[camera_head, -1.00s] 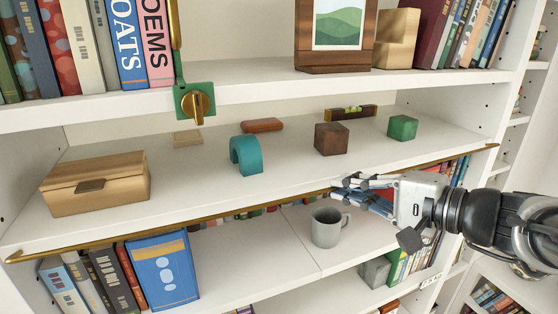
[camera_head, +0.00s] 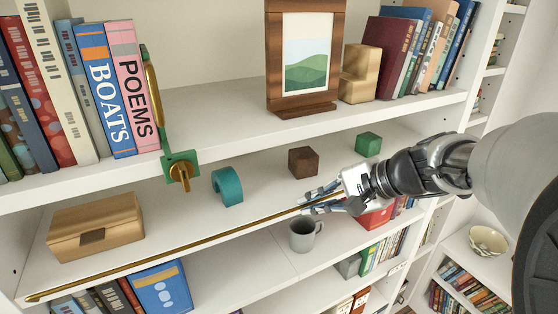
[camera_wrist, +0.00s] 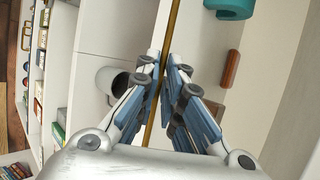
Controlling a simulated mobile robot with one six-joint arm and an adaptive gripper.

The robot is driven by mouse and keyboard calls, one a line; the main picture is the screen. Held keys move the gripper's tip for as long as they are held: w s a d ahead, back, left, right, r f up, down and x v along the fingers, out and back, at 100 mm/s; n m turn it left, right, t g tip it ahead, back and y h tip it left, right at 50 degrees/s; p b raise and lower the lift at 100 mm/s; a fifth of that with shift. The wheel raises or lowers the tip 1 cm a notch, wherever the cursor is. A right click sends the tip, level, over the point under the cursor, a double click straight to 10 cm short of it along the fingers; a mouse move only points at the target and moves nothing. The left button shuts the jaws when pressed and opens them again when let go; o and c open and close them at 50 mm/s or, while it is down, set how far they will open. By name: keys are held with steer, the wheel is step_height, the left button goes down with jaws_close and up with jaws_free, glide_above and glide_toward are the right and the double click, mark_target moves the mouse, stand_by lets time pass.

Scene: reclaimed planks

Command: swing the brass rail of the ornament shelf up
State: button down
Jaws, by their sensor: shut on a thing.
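The brass rail (camera_head: 190,246) is a thin golden bar running along the front edge of the middle shelf (camera_head: 165,222). Its left end is low at the left, and its right part is hidden behind my arm. My gripper (camera_head: 308,202) comes in from the right and is shut on the rail, right of its middle. In the wrist view, the rail (camera_wrist: 172,22) passes between the fingertips (camera_wrist: 166,62). I cannot tell whether the rail has risen off the shelf edge.
On the middle shelf stand a wooden box (camera_head: 95,228), a teal arch (camera_head: 228,186), a brown cube (camera_head: 303,161) and a green cube (camera_head: 368,144). A grey mug (camera_head: 302,238) stands below, close under the gripper. A picture frame (camera_head: 303,110) is on the upper shelf.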

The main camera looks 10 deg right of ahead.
stand_by(0.3)
steer(key=c, duration=1.7)
jaws_free()
steer(key=v, duration=1.2)
